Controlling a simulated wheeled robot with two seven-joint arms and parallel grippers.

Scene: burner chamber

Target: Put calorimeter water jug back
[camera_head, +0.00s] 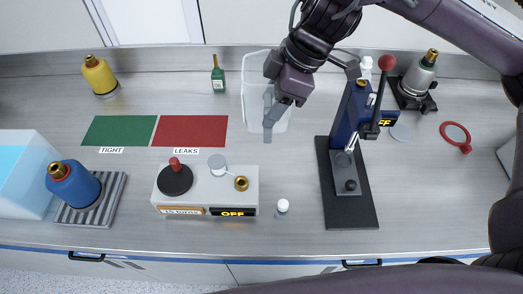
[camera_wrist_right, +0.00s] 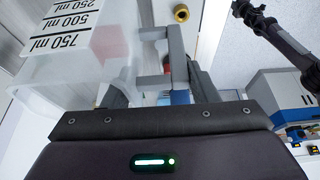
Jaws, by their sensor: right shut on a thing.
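The translucent water jug (camera_head: 255,72) is at the back middle of the bench, partly hidden by my right gripper. In the right wrist view the jug (camera_wrist_right: 88,75) shows black volume marks such as 750 ml and a grey handle (camera_wrist_right: 176,60). My right gripper (camera_head: 271,113) comes in from the upper right and is shut on the jug's handle. I cannot tell whether the jug touches the bench or how much water is in it. My left gripper is not in view.
A black-based press (camera_head: 350,190) with a red-knobbed lever stands right of the jug. A small green bottle (camera_head: 217,75) is left of it. Green (camera_head: 118,130) and red (camera_head: 190,131) mats and a white hotplate-like device (camera_head: 205,190) lie nearer. A blue cylinder (camera_head: 75,185) stands left.

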